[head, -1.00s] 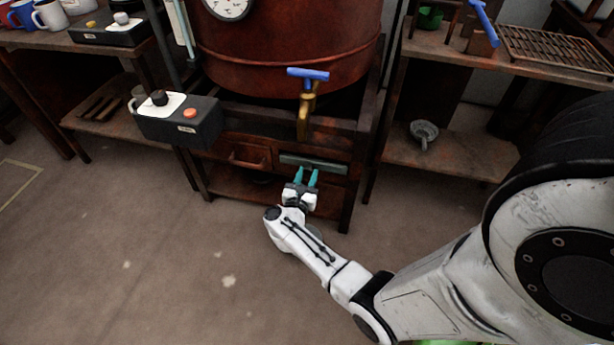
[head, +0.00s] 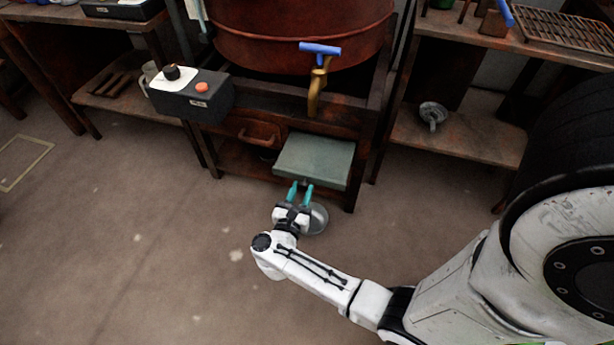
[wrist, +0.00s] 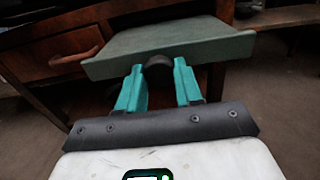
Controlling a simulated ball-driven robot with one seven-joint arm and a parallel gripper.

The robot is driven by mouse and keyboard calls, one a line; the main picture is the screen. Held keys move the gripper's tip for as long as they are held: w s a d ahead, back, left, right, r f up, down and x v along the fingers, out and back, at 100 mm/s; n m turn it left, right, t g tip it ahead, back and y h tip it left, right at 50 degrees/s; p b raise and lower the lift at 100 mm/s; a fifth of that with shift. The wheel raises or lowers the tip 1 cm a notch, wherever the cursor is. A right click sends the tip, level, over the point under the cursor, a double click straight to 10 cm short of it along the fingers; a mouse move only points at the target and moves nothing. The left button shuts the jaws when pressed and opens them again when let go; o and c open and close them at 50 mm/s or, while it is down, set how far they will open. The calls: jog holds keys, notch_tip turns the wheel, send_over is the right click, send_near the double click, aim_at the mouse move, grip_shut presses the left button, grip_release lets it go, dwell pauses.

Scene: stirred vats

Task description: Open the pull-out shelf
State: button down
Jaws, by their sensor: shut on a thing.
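The pull-out shelf (head: 314,158) is a grey-green board sticking out of the frame under the red vat. It also shows in the wrist view (wrist: 170,44), with a dark round knob (wrist: 158,66) at the middle of its front edge. My gripper (head: 301,188) is at that front edge, its teal fingers on either side of the knob. In the wrist view the fingertips (wrist: 158,72) stand apart with the knob between them, and they are shut on it.
A wooden drawer (head: 256,133) with a handle is left of the shelf. A brass tap with a blue handle (head: 319,70) hangs above it. A control box (head: 192,95) juts out at left. A side rack (head: 455,130) stands at right.

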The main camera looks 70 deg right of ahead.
jog(key=shift+s+a, duration=0.15)
jog(key=shift+a, duration=1.65)
jog(key=c, duration=0.7)
grip_release()
jog(key=shift+c, duration=0.2)
jog(key=a, duration=1)
jog(key=shift+s+a, duration=0.4)
